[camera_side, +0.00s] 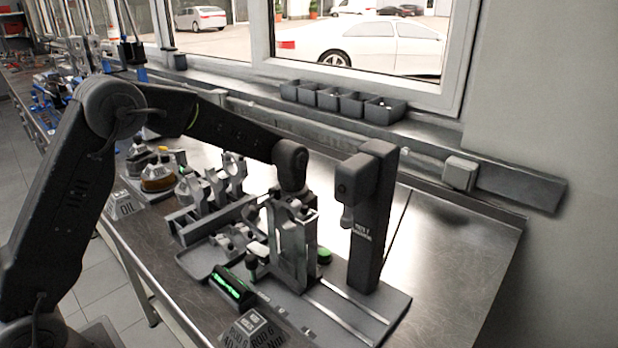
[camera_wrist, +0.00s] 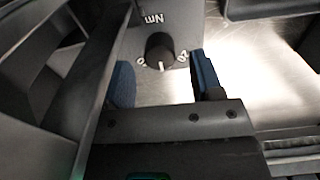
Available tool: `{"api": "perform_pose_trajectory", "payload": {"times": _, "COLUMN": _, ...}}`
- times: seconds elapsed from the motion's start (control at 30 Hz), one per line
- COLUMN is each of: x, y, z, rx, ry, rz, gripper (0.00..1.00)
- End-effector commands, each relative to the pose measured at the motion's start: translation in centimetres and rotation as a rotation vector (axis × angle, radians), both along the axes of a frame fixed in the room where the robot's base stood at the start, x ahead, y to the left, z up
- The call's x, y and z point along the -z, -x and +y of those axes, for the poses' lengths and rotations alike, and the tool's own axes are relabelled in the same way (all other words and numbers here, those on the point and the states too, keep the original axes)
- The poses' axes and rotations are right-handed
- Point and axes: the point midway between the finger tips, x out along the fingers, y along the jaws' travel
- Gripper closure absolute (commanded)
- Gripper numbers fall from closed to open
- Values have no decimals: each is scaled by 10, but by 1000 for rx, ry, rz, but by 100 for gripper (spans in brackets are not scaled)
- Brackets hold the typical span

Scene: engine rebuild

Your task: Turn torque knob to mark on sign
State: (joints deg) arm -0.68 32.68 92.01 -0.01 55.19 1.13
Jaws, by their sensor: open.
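The torque knob (camera_wrist: 160,48) is round and black with a white pointer line. It sits on a grey panel marked "Nm" with a number scale, upside down in the wrist view. The pointer faces the bottom of that picture, towards my gripper. My gripper (camera_wrist: 162,80) is open, with a blue-padded finger on each side of the picture. The knob lies beyond the gap between the fingertips, and nothing is held. In the side view my wrist hangs over the fixture and the fingers cannot be made out. A small sign (camera_side: 253,328) at the front reads roughly "ROD 6 40 Nm".
A dark upright column (camera_side: 372,220) with an overhanging head stands right of my wrist. Metal holders (camera_side: 232,172) with rods are to the left. A black tool with green lights (camera_side: 232,288) lies at the front. Grey bins (camera_side: 340,100) line the sill. The bench at right is clear.

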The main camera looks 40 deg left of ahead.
Motion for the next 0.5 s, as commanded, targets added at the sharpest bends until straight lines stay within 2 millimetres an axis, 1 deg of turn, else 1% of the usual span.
{"api": "perform_pose_trajectory", "payload": {"times": 0.03, "x": -10, "y": 0, "z": 0, "rx": 1, "ry": 0, "rz": -3, "gripper": 40}}
{"api": "perform_pose_trajectory", "payload": {"times": 0.1, "x": -24, "y": 0, "z": 0, "rx": 2, "ry": 0, "rz": -2, "gripper": 40}}
{"api": "perform_pose_trajectory", "payload": {"times": 0.5, "x": -100, "y": 0, "z": 0, "rx": 4, "ry": 0, "rz": -3, "gripper": 40}}
